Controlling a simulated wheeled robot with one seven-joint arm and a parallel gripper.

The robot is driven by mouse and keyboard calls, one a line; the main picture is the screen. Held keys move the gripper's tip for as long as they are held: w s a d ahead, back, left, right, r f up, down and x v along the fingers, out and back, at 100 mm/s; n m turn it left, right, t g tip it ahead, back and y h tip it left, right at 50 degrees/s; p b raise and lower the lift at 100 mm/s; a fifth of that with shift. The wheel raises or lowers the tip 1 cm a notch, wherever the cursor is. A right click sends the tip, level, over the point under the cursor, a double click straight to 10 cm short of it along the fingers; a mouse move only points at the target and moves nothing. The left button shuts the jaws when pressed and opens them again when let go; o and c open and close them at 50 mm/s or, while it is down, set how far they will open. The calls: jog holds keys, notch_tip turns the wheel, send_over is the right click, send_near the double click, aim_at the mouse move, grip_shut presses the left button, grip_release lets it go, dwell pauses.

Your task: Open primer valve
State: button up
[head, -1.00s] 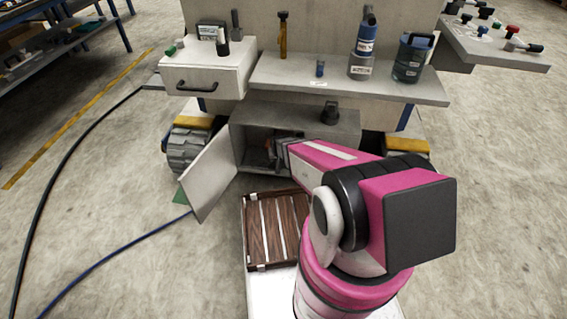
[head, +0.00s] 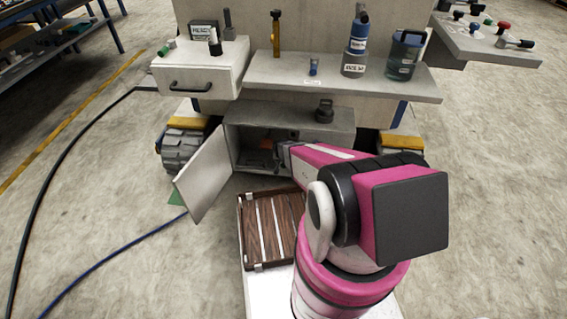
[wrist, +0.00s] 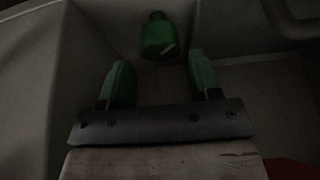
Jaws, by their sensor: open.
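In the wrist view, a green, rounded, bottle-shaped piece (wrist: 158,38) with a narrow top and a pale mark stands inside a dim grey compartment. I cannot tell for sure that it is the primer valve. My gripper (wrist: 160,80) is open and empty, its two green-tipped fingers spread apart. The green piece lies beyond the fingertips, roughly centred between them and apart from both. In the head view, my pink arm reaches into the open grey compartment (head: 338,117) under the shelf. My gripper there is mostly hidden by the arm and in shadow.
The compartment's white door (head: 203,177) hangs open to the left. The compartment walls are close around my gripper. A shelf (head: 350,88) with bottles and a drawer (head: 196,78) are above. A slatted brown crate (head: 245,232) sits below.

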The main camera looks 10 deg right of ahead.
jog(key=x, duration=0.3)
jog(key=shift+w+f, duration=0.15)
jog(key=shift+f, duration=0.2)
jog(key=c, duration=0.6)
jog(key=shift+c, duration=0.2)
jog(key=shift+n, duration=0.4)
jog(key=shift+n+y, duration=1.1)
jog(key=shift+n, duration=1.4)
